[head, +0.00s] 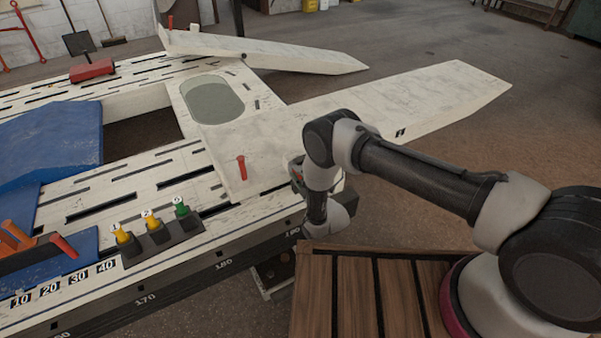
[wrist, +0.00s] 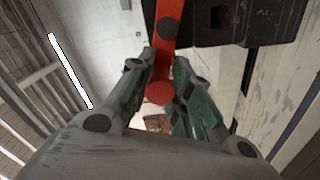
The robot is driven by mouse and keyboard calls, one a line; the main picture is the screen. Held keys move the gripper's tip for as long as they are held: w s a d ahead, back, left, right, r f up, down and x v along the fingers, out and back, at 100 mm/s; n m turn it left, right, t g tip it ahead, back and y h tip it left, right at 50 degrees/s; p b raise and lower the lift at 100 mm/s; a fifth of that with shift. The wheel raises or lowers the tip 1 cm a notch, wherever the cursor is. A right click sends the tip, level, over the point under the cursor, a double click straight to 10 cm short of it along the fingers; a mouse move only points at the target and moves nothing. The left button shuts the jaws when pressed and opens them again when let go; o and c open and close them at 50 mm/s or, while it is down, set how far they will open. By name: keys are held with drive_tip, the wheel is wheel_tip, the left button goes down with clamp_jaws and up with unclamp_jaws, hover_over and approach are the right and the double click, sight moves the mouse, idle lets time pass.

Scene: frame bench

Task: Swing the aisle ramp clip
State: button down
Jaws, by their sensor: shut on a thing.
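A red clip lever (wrist: 167,35) with a round knob end shows in the wrist view, beside a dark block (wrist: 215,22). My gripper (wrist: 160,88) has its two green-padded fingers on either side of the lever's knob end and is shut on it. In the head view my gripper (head: 297,175) is at the near corner of the white bench, by the root of the near ramp (head: 420,95). My wrist hides most of the held clip there.
The far ramp (head: 265,50) lies beyond the near one. A block with yellow and green knobs (head: 155,235) and a blue mat (head: 55,130) are on the bench at left. A slatted wooden platform (head: 345,290) lies below my arm. Floor to the right is clear.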

drive_tip(key=shift+a+n, duration=0.3)
drive_tip(key=shift+n, duration=0.4)
drive_tip(key=shift+f, duration=0.1)
drive_tip(key=c, duration=1.3)
unclamp_jaws()
drive_tip(key=shift+w, duration=0.1)
drive_tip(key=shift+o, duration=0.2)
drive_tip(key=shift+f, duration=0.15)
drive_tip(key=v, duration=1.2)
